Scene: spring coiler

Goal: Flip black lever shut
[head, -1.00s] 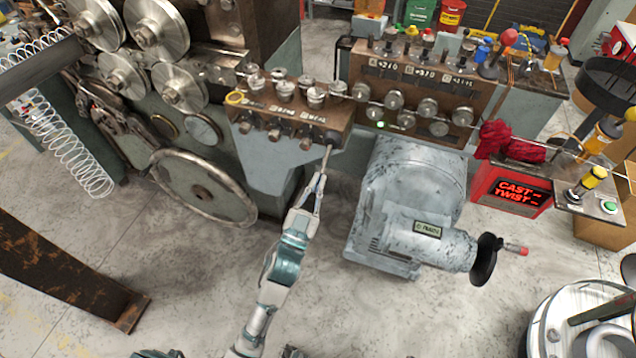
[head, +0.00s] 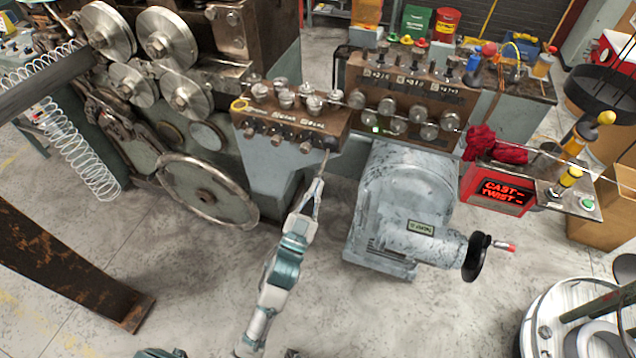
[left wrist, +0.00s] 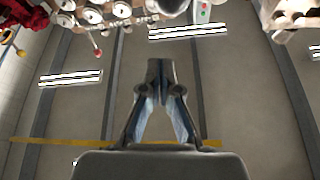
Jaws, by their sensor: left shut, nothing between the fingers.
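My left gripper (head: 321,184) reaches up from the bottom of the head view, its fingers together just below the right end of the front roller block (head: 292,128). A thin grey rod (head: 326,160) hangs from a dark knob (head: 331,138) there, its lower end at my fingertips. I cannot tell if they touch, or if this is the black lever. My right gripper is not in view.
A grey motor housing (head: 405,205) with a black handwheel (head: 477,257) stands right of my gripper. A large wheel (head: 207,191) is to its left. A red display (head: 497,190) and a control panel (head: 575,190) are at the right. Floor in front is clear.

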